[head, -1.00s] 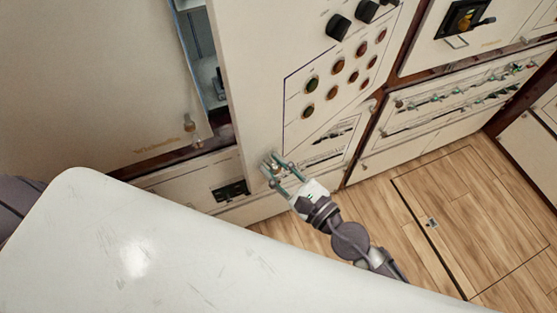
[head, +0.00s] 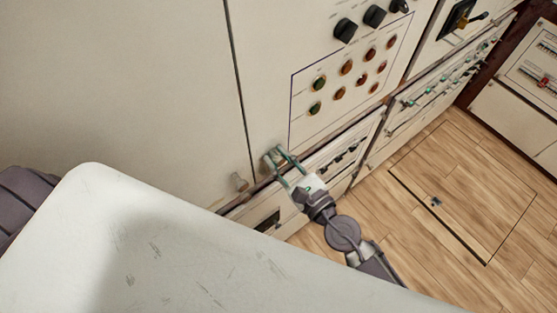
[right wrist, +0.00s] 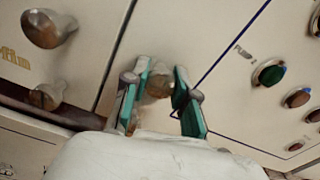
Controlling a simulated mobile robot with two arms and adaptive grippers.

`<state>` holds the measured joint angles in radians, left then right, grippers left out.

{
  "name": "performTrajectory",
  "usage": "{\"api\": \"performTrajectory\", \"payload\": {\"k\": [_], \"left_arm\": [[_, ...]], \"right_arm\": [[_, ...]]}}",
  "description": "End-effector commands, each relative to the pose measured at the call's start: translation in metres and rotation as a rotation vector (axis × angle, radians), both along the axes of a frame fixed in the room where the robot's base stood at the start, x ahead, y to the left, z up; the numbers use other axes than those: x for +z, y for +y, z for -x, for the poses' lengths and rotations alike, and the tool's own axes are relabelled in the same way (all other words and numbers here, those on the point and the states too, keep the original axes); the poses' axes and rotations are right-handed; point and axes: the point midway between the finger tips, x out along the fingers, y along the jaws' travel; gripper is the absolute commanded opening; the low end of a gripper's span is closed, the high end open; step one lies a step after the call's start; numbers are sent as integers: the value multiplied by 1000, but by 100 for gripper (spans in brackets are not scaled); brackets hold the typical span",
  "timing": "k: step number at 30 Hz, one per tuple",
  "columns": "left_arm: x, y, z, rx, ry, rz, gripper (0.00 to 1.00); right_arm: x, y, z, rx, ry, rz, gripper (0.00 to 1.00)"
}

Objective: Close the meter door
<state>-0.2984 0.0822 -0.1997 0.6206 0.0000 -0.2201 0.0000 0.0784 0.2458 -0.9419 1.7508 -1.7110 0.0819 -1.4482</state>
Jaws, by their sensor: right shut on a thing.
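The meter door (head: 265,105) is the cream panel with rotary knobs and rows of coloured buttons. In the head view its left edge lies along the neighbouring cream panel (head: 120,90), with only a thin dark seam between them. My right gripper (head: 277,158) is at the door's lower left corner. In the right wrist view its teal fingers (right wrist: 160,95) are shut on the door's small round knob (right wrist: 158,82), one on each side. In the head view the fingers mostly hide this knob. My left gripper is not in view.
Another knob (head: 239,182) sticks out from the neighbouring panel, left of my right gripper. Lower panels with switches (head: 350,150) run beneath and to the right.

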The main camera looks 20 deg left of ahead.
Motion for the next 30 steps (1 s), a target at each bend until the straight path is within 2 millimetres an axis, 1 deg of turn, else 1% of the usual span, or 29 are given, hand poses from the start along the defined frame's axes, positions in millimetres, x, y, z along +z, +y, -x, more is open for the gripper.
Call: {"api": "performTrajectory", "payload": {"k": [1,13,14,15,18,28,30], "left_arm": [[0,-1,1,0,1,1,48],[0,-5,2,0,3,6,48],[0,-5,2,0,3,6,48],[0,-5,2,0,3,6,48],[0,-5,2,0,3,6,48],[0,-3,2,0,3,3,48],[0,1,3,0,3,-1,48]], "right_arm": [[-1,3,2,6,3,0,0],[1,4,1,5,2,-4,0],[1,4,0,4,2,-4,32],[1,4,0,4,1,-4,39],[1,3,0,3,1,-4,53],[1,2,-1,0,0,-2,53],[1,2,-1,0,0,-2,53]]}}
